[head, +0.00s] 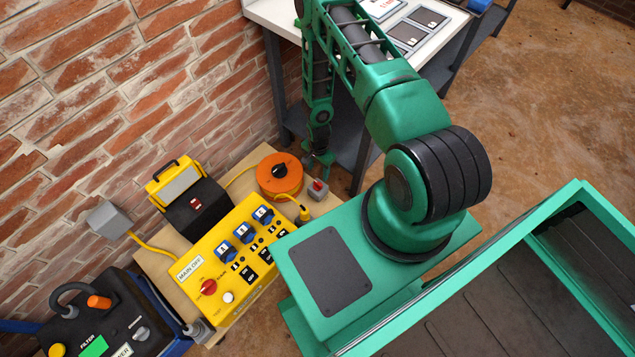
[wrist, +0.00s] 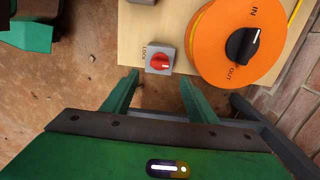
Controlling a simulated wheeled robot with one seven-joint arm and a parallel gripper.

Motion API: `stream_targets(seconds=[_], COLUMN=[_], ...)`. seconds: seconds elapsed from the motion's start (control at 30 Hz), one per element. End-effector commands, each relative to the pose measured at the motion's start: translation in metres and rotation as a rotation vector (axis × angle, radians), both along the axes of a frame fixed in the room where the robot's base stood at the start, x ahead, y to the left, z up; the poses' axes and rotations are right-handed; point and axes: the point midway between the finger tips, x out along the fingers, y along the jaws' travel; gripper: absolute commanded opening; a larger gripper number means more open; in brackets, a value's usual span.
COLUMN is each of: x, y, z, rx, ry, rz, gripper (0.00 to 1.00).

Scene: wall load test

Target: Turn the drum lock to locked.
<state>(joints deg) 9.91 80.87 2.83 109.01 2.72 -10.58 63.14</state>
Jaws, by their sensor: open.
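The drum lock (wrist: 151,69) is a small grey box with a round red knob (wrist: 159,61) and the word LOCK along its left side. The knob carries a small pale mark toward its right side in the wrist view. In the head view the lock (head: 318,194) sits beside the orange drum (head: 268,185). My gripper (wrist: 158,77) is open, with one green finger on each side of the lock in the wrist view and nothing between them. I cannot tell whether the fingertips are level with the knob. In the head view my gripper (head: 320,157) is just behind the lock, partly hidden.
The orange drum (wrist: 215,45) has a black knob (wrist: 242,45) marked IN and OUT, close to the lock. A brick wall (head: 110,80) stands behind.

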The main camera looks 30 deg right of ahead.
Motion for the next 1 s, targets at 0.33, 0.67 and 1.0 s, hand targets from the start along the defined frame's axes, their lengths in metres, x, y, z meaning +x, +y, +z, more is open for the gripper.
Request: stream_targets(seconds=[0.33,0.67,1.0], x=[0.0,0.0,0.0], y=[0.0,0.0,0.0], z=[-0.056,-0.093,-0.099], rx=[0.001,0.0,0.0], ry=[0.001,0.0,0.0], rz=[0.001,0.002,0.002], gripper=[0.53,0.53,0.53])
